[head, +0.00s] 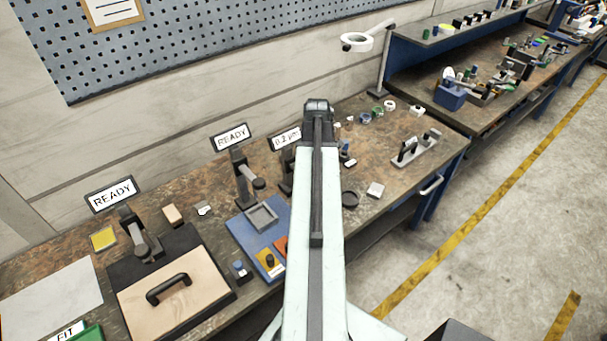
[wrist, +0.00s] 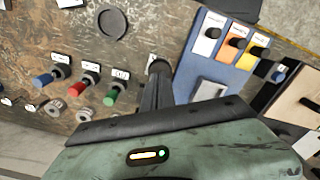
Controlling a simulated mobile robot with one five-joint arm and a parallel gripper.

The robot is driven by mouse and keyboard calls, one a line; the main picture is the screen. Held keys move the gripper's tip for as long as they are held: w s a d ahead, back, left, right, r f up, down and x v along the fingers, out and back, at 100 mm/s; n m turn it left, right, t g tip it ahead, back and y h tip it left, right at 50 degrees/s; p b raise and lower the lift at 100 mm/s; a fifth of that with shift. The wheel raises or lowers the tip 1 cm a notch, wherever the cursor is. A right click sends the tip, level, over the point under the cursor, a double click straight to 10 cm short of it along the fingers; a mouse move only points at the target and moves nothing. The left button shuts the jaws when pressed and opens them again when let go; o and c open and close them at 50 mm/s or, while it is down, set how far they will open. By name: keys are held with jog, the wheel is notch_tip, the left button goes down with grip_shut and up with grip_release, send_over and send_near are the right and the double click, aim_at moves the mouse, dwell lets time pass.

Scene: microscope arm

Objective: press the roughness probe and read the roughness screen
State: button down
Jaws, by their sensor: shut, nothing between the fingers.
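The roughness screen (head: 287,138) stands at the back of the bench in the head view, left of my arm. Its visible part reads about "0.2 µm", and my arm covers its right edge. A dark stand (head: 287,172) below it is partly hidden by my arm; I take it to be the roughness probe. My gripper (wrist: 157,90) is shut and empty in the wrist view, over the bench beside the blue tray. A dark round end (wrist: 160,67) shows at the fingertips; I cannot tell whether it is the probe or whether they touch. My arm hides the gripper in the head view.
The blue tray (wrist: 190,72) holds white, orange and yellow cards. Labelled blue (wrist: 44,79), red (wrist: 80,84) and green (wrist: 112,94) knobs lie left. A dark disc (wrist: 112,22) lies nearby. Two READY screens (head: 112,194) (head: 230,136) stand along the wall.

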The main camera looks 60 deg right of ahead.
jog(key=shift+f, duration=0.1)
jog(key=shift+f+b, duration=3.15)
jog(key=shift+b, duration=0.1)
jog(key=shift+r, duration=0.25)
notch_tip(320, 180, up, 6)
jog(key=p, duration=0.7)
jog(key=shift+r, duration=0.2)
jog(key=shift+r, duration=0.1)
notch_tip(320, 180, up, 8)
jog(key=p, duration=0.7)
jog(key=shift+f+p, duration=0.2)
jog(key=shift+p, duration=0.15)
